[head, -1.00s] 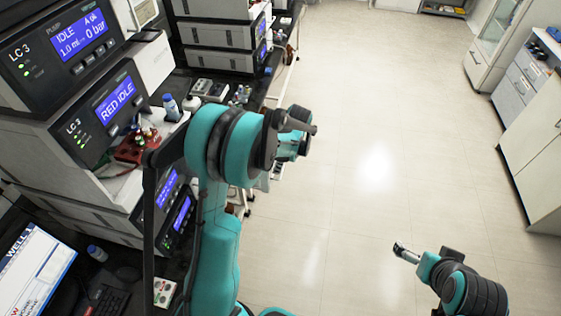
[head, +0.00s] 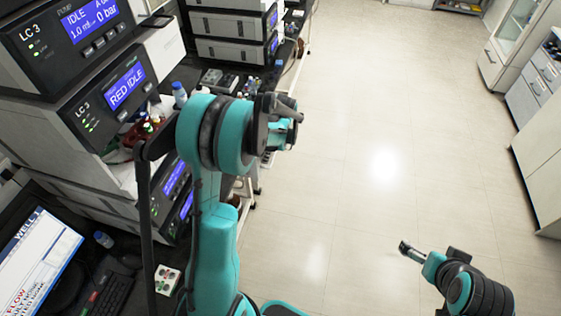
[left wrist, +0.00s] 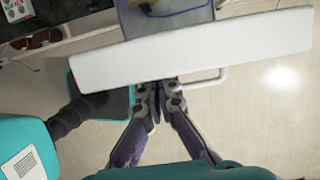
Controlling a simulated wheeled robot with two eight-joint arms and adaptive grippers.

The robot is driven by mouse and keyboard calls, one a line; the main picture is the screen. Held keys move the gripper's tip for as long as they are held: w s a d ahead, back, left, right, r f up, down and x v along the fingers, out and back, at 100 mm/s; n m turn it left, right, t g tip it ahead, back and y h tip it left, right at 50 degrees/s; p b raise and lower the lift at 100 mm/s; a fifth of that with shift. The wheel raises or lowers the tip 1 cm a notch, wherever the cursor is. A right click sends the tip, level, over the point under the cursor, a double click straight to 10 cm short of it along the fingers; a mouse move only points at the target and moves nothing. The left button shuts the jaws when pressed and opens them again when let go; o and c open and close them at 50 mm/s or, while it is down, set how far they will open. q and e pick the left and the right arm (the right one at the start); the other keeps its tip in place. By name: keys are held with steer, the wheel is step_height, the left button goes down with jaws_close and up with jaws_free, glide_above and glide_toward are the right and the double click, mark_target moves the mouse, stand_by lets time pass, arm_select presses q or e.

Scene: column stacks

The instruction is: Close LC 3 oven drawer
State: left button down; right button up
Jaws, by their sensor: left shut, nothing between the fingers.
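The LC 3 stack (head: 70,115) stands at the left in the head view, with lit blue screens. In the left wrist view a white drawer front (left wrist: 190,48) with a bar handle (left wrist: 205,81) spans the picture, and part of its grey body shows behind it. My left gripper (left wrist: 159,84) is shut and empty, its fingertips at the lower edge of this front beside the handle. I cannot tell whether they touch. In the head view my left arm hides that area. My right gripper (head: 404,248) is over the floor, too small to judge.
A dark bench (head: 215,78) carries bottles and small items beside the stack. A monitor (head: 38,250) and keyboard (head: 108,295) are at the lower left. White cabinets (head: 540,150) stand at the right. The pale floor (head: 350,180) between is clear.

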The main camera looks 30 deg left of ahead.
arm_select(q)
steer(key=s+a+b, duration=0.1)
steer(key=s+a, duration=0.1)
steer(key=a, duration=0.6)
steer(key=s+a+b, duration=0.1)
steer(key=s+a, duration=0.1)
steer(key=a, duration=0.7)
steer(key=s+a+b, duration=0.1)
steer(key=s+a, duration=0.1)
steer(key=a, duration=0.6)
steer(key=shift+a, duration=0.45)
arm_select(e)
step_height(320, 180, down, 3)
steer(key=shift+d+f, duration=0.15)
steer(key=shift+f, duration=0.05)
arm_select(q)
steer(key=shift+s+r, duration=0.1)
arm_select(e)
steer(key=shift+r, duration=0.1)
